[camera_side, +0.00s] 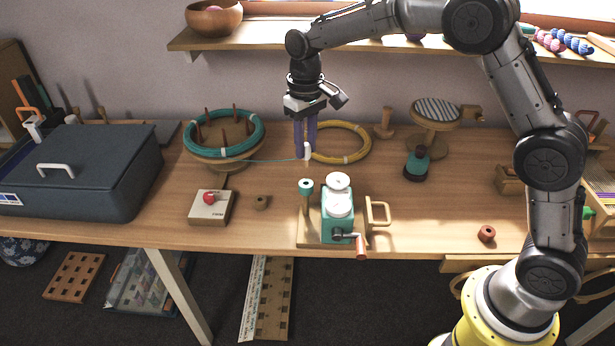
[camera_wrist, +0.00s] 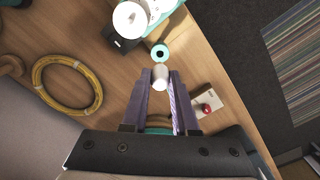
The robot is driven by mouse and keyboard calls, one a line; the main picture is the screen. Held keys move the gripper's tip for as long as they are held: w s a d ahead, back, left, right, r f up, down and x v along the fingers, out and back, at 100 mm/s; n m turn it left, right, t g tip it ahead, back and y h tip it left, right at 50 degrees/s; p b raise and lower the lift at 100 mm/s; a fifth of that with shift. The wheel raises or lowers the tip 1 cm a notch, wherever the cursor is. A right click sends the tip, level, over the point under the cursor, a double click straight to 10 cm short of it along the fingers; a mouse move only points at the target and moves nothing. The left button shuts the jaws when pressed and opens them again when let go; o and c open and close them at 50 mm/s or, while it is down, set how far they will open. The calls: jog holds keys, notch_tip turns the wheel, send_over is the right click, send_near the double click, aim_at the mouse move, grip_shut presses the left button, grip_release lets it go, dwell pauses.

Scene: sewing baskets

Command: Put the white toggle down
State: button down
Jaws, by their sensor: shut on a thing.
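My gripper (camera_side: 306,153) points down over the back middle of the table, between the teal yarn ring and the yellow ring. It is shut on the white toggle (camera_side: 307,151), a small white piece held at the fingertips above the table. In the wrist view the white toggle (camera_wrist: 160,77) sits between the tips of the two purple fingers. A thin teal strand runs from the toggle leftward to the round wooden stand (camera_side: 220,153) with pegs and the teal ring (camera_side: 258,137). The toggle's far side is hidden.
A teal winder (camera_side: 338,226) with white discs and a crank stands in front. A teal-topped spool (camera_side: 306,186) is beside it. A yellow ring (camera_side: 362,150) lies right of my gripper. A red-button box (camera_side: 220,208) and dark case (camera_side: 75,160) are left.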

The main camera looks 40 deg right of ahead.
jog(key=w+d+f, duration=0.6)
jog(key=w+f, duration=0.1)
jog(key=w, duration=0.4)
jog(key=shift+w+d+f, duration=0.25)
jog(key=shift+d+f, duration=0.05)
jog(key=shift+f, duration=0.05)
notch_tip(320, 180, down, 10)
jog(key=shift+r, duration=0.15)
jog(key=shift+f, duration=0.2)
jog(key=c, duration=0.7)
grip_release()
